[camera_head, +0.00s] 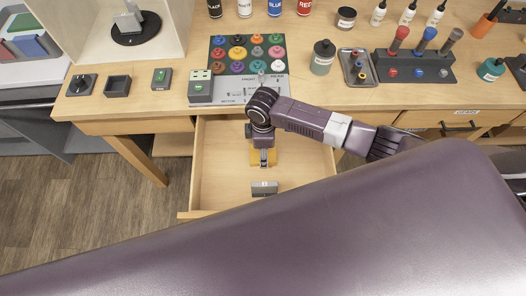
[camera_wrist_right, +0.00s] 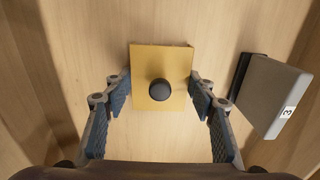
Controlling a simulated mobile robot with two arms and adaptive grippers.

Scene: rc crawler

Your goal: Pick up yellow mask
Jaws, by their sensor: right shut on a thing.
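The yellow mask (camera_wrist_right: 150,62) is a flat yellow plate with a round black knob in its middle. Whether the mask touches the drawer floor cannot be told. My left gripper is not in view.
The open wooden drawer (camera_head: 215,175) also holds a grey labelled block (camera_head: 264,188), near the mask; this block also shows in the right wrist view (camera_wrist_right: 270,95). The bench above carries a paint-cup board (camera_head: 247,53), a small tray (camera_head: 357,66) and a tool stand (camera_head: 415,67).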

